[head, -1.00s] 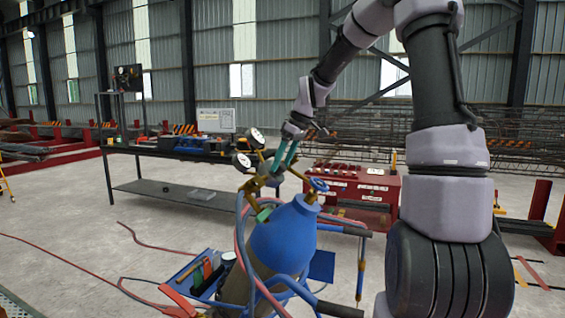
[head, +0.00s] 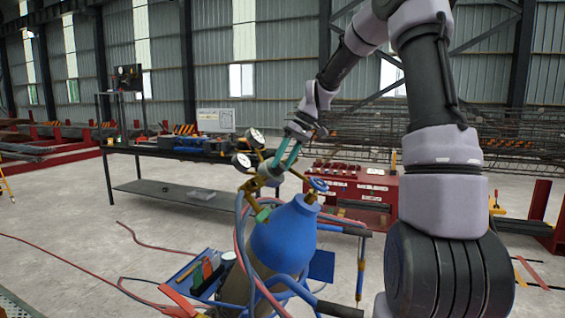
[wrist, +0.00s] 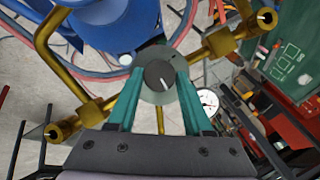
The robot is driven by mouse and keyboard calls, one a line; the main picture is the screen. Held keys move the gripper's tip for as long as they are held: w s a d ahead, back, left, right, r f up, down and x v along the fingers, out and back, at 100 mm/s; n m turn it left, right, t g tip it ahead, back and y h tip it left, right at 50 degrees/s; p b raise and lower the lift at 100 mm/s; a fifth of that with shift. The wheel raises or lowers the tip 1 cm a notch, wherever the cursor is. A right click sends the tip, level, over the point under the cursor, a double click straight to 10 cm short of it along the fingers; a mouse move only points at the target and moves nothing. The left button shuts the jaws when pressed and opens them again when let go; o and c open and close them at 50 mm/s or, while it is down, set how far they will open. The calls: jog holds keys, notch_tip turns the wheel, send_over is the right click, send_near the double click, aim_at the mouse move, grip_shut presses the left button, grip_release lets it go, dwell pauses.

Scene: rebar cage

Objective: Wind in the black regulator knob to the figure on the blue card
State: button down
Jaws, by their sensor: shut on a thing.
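The black regulator knob (wrist: 158,75) has a white pointer line slanting to the lower right in the wrist view. It sits on a round grey disc with brass pipes around it. My gripper (wrist: 159,80) has its teal fingers closed on either side of the knob. In the head view my gripper (head: 281,167) reaches down to the regulator above the blue gas cylinder (head: 283,240) and hides the knob. Two white dial gauges, the upper (head: 256,137) and the lower (head: 241,161), stand beside it; their readings are too small to tell. I cannot make out a blue card.
A dark workbench (head: 180,200) stands behind at the left, with a white board (head: 215,120) on it. A red cabinet (head: 350,187) is behind at the right. Hoses and trolley bars surround the cylinder. A dark green panel (wrist: 290,62) with pale marks shows in the wrist view.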

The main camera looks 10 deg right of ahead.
jog(key=m+y, duration=0.1)
jog(key=m, duration=0.1)
jog(key=m+y, duration=0.1)
jog(key=m, duration=0.2)
jog(key=shift+w+d+f+m+g+y, duration=0.15)
jog(key=shift+d+m+g+y, duration=0.15)
jog(key=shift+g+y, duration=0.1)
dwell(0.4)
jog(key=shift+c, duration=1.6)
grip_release()
jog(key=v, duration=1)
jog(key=shift+d+r, duration=0.25)
jog(key=shift+r, duration=0.05)
